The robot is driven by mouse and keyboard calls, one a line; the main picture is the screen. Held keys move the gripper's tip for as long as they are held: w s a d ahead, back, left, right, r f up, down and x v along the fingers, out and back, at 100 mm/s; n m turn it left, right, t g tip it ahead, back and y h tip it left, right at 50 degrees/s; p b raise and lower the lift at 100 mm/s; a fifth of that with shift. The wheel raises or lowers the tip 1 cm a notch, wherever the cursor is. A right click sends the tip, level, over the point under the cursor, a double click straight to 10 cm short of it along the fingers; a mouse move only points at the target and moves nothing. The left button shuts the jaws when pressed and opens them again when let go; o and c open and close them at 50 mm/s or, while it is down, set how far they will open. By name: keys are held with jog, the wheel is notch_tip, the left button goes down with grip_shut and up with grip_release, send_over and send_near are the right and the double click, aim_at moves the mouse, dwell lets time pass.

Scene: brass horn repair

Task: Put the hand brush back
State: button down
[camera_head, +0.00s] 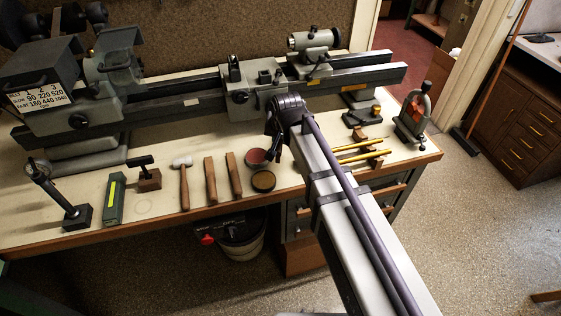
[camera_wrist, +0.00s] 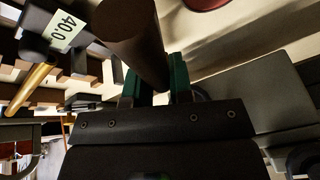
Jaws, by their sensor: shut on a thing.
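In the wrist view my gripper (camera_wrist: 156,84) has its two green fingers closed on a dark brown, rounded handle (camera_wrist: 132,32), which I take to be the hand brush's. The handle slants up and left, away from the fingers. No bristles show, and the brush's other end is hidden or out of frame. In the head view my gripper (camera_head: 273,148) is mostly hidden by my own arm, over the bench beside an open tin with a red inside (camera_head: 256,156). The brush cannot be made out there.
The workbench (camera_head: 140,207) carries a lathe (camera_head: 200,104) along its back. Yellow rods (camera_head: 358,155) and a small vise (camera_head: 412,118) are to the right. A bucket (camera_head: 242,243) is below.

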jog(key=shift+f, duration=0.15)
notch_tip(320, 180, down, 4)
jog(key=b, duration=0.4)
jog(key=shift+f, duration=0.25)
jog(key=shift+r, duration=0.3)
jog(key=shift+f, duration=0.15)
jog(key=c, duration=1.5)
grip_release()
jog(key=shift+f, duration=0.1)
jog(key=o, duration=0.5)
